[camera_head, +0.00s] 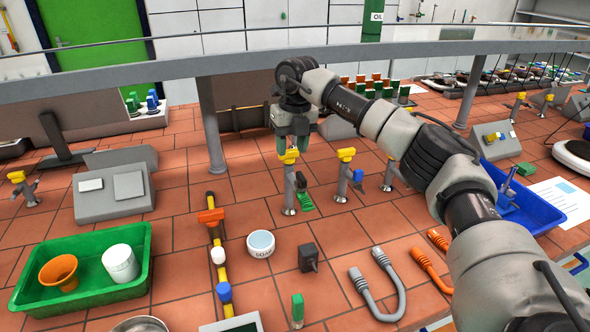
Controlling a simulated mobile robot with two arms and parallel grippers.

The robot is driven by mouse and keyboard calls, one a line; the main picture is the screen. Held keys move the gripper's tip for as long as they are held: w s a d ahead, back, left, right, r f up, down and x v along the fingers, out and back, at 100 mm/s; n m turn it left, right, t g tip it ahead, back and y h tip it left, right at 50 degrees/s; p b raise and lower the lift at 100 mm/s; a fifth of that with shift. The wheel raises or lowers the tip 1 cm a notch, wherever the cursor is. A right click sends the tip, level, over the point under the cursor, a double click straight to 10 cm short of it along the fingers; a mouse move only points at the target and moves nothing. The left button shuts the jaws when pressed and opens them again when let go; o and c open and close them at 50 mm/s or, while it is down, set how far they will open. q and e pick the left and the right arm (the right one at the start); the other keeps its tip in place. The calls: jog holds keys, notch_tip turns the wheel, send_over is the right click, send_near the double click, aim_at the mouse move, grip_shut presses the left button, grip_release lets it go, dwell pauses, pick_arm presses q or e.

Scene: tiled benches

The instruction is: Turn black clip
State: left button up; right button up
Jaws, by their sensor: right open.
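A small black clip-like handle (301,182) sits on the side of a metal tap post (289,190) near the middle of the tiled bench. A green handle (306,203) hangs just below it, and a yellow knob (289,157) tops the post. My right gripper (292,147) points down over this post. Its fingers are apart, with the yellow knob at or just below the fingertips; I cannot tell whether they touch it. The gripper holds nothing that I can see. My left gripper is not in view.
A similar post with a yellow knob (346,155) and blue handle stands to the right. A yellow pipe (222,262), soap bowl (261,244), black block (308,257) and grey hose (377,287) lie in front. A green tray (142,240) is left, a blue tray (540,207) right. A grey rail (240,60) crosses behind.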

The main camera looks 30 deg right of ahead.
aim_at(302, 175)
jog(key=shift+m+h, duration=0.4)
jog(key=f+p, duration=0.1)
jog(key=f, duration=0.1)
jog(key=d+f+p, duration=0.1)
jog(key=f, duration=0.2)
jog(key=d+f+p, duration=0.1)
jog(key=f, duration=0.2)
jog(key=shift+s+d, duration=0.25)
jog(key=shift+s, duration=0.15)
jog(key=shift+f, duration=0.55)
grip_shut()
